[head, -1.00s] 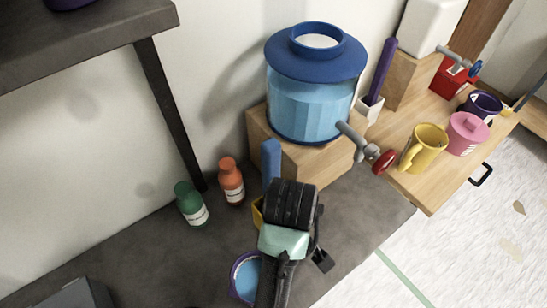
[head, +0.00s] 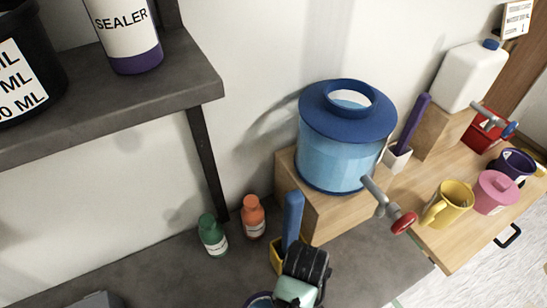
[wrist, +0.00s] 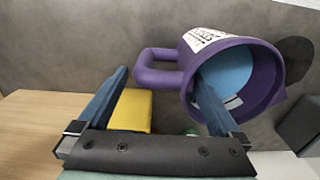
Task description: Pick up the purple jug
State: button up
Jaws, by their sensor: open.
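The purple jug (wrist: 238,75) shows large in the wrist view, with a white label, blue inside and its handle (wrist: 155,68) pointing left. In the head view only part of its rim (head: 258,299) shows at the bottom edge, beside my gripper. My gripper (wrist: 161,74) is open. Its right finger overlaps the jug's mouth and its left finger is left of the handle, so the handle lies between them in the picture. I cannot tell how deep the right finger reaches. In the head view my gripper (head: 306,263) is at the bottom middle.
A blue tank (head: 340,150) with a tap stands on a wooden block behind. Green (head: 212,235) and orange (head: 253,217) bottles stand left. Yellow (head: 446,204) and pink (head: 494,194) mugs stand right.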

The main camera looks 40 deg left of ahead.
jog(key=f, duration=0.5)
jog(key=shift+s+d+p, duration=0.1)
jog(key=shift+d+p, duration=0.25)
jog(key=shift+c, duration=0.2)
jog(key=shift+r, duration=0.1)
grip_shut()
